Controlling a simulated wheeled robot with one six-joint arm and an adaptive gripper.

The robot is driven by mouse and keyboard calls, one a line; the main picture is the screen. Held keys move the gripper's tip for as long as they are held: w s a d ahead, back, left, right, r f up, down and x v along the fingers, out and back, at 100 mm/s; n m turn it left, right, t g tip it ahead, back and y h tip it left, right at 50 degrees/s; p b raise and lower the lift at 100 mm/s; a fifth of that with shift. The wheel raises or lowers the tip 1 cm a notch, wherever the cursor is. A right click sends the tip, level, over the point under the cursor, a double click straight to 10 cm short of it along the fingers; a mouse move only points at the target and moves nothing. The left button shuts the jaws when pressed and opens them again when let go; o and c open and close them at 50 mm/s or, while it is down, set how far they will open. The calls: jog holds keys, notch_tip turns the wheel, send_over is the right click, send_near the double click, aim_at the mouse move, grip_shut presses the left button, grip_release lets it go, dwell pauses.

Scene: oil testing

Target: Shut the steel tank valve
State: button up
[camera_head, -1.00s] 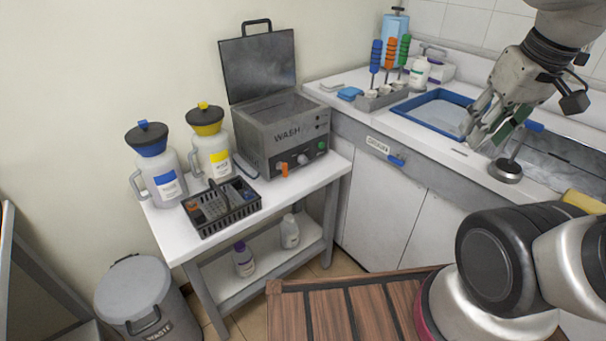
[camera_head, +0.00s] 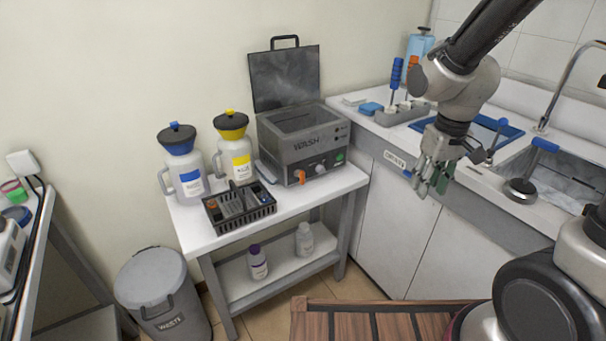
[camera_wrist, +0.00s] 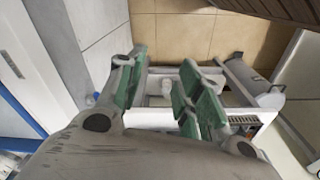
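The steel tank marked WASH (camera_head: 315,146) sits on the white side table with its lid raised. Its valve has an orange handle (camera_head: 299,177) low on the front, left of the dials. The handle hangs mostly downward; I cannot tell from its look whether the valve is open or shut. My gripper (camera_head: 432,184) is in front of the counter cabinets, to the right of the tank and apart from it. In the wrist view my gripper (camera_wrist: 165,85) has green-padded fingers spread, with nothing between them. I cannot make out the valve in the wrist view.
Blue-topped (camera_head: 184,168) and yellow-topped (camera_head: 233,150) jugs and a black basket (camera_head: 240,209) stand left of the tank. A waste bin (camera_head: 160,290) is on the floor. The sink counter (camera_head: 480,178) lies behind my arm. Space before the tank's front is clear.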

jog(key=w+a+f+n+t+y, duration=0.1)
jog(key=w+a+f, duration=0.3)
jog(key=f, duration=0.3)
jog(key=w+a+f+t, duration=0.1)
jog(key=w+a+f, duration=0.2)
jog(key=a+f, duration=0.3)
jog(key=w+a+f+n+t+y, duration=0.1)
jog(key=w+a+f, duration=0.25)
jog(key=f, duration=0.45)
jog(key=n+t+y, duration=0.1)
jog(key=t+y, duration=0.7)
jog(key=t, duration=0.3)
send_near(303, 174)
jog(key=x, duration=1)
jog(key=shift+w+a, duration=0.15)
jog(key=shift+w, duration=0.2)
jog(key=shift+c, duration=0.2)
grip_shut()
